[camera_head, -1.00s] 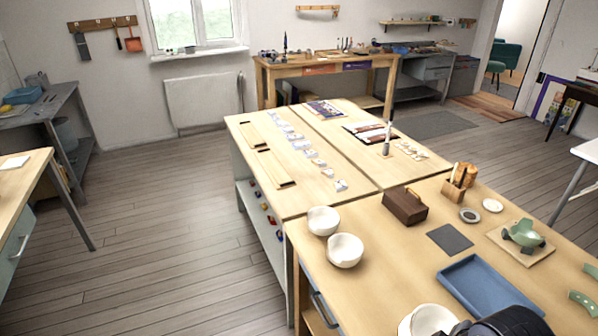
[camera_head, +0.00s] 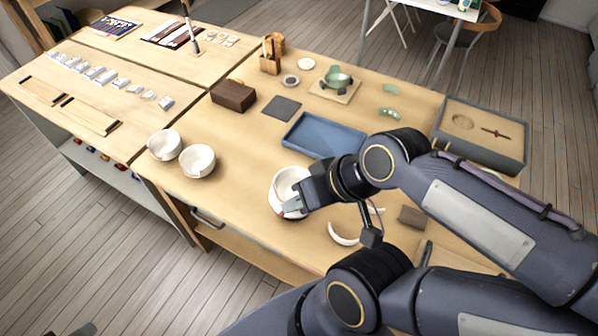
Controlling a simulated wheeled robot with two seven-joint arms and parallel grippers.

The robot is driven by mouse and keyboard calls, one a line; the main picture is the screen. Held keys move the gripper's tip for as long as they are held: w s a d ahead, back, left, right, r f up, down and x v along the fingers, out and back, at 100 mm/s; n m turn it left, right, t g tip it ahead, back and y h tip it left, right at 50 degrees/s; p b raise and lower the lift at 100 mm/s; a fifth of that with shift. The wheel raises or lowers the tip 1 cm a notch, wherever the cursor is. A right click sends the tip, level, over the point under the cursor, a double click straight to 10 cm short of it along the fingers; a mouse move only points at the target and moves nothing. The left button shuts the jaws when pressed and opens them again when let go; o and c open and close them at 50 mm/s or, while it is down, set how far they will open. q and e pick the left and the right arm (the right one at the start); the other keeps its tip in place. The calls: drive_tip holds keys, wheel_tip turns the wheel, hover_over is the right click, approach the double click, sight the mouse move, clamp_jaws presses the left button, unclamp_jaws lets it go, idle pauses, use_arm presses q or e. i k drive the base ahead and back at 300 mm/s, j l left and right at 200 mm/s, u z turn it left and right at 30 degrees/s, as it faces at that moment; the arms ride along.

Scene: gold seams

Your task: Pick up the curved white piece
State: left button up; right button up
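A curved white piece (camera_head: 343,236), a thin arc, lies on the near table, right of and below a white bowl (camera_head: 284,181). Part of the piece is close to my arm in the picture. My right gripper (camera_head: 291,211) is at the near side of that bowl, left of the curved piece and apart from it. Its fingertips overlap the bowl's rim in the picture; I cannot tell whether they touch it, or whether they are open or shut. My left gripper is not clearly in view.
Two white bowls (camera_head: 197,161) stand near the table's left edge. A blue tray (camera_head: 325,138) lies behind the gripper. A brown block (camera_head: 411,216) sits right of the curved piece. A grey-rimmed box (camera_head: 512,151) stands at the right. My arms cover much of the lower right.

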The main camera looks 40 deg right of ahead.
sight(335, 237)
drive_tip(key=l+z, duration=0.1)
drive_tip(key=z, duration=1.05)
